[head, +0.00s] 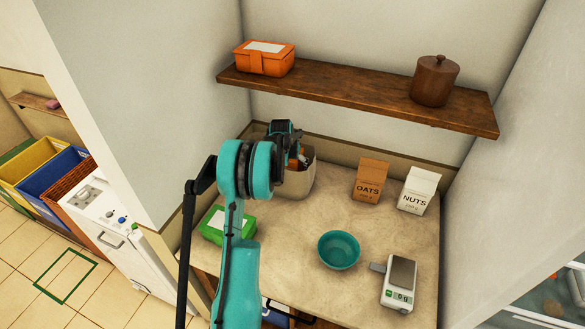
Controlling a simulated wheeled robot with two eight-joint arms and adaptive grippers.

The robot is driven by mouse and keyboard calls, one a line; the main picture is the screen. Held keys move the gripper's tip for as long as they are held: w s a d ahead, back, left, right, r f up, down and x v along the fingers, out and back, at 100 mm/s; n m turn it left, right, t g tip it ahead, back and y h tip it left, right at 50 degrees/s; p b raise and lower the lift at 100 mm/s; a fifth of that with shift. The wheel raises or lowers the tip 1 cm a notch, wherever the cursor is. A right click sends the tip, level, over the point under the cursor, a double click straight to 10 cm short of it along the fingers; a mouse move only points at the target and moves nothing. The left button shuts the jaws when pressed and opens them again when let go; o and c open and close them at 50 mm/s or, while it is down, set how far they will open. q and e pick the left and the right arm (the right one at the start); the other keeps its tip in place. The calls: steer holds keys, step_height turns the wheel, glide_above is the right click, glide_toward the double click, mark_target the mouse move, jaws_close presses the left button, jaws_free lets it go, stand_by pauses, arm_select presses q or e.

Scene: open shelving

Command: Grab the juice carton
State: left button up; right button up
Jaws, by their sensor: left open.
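No carton that I can read as juice shows in the head view. A brown carton marked OATS (369,181) and a white carton marked NUTS (418,191) stand upright on the counter at the right. A beige bin (298,184) stands at the back left of the counter, with something orange and brown (302,159) in it, mostly hidden and too small to name. My left gripper (291,134) is open above this bin, apart from the two cartons. Its arm covers part of the bin. My right gripper is not in view.
A green box (213,226), a teal bowl (339,249) and a scale (400,282) are on the counter (300,237). A wooden shelf (350,96) above holds an orange box (264,58) and a brown lidded pot (435,81). Walls close in both sides.

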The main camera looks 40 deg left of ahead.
arm_select(q)
steer(key=c, duration=1.8)
jaws_close()
steer(key=shift+r, duration=0.1)
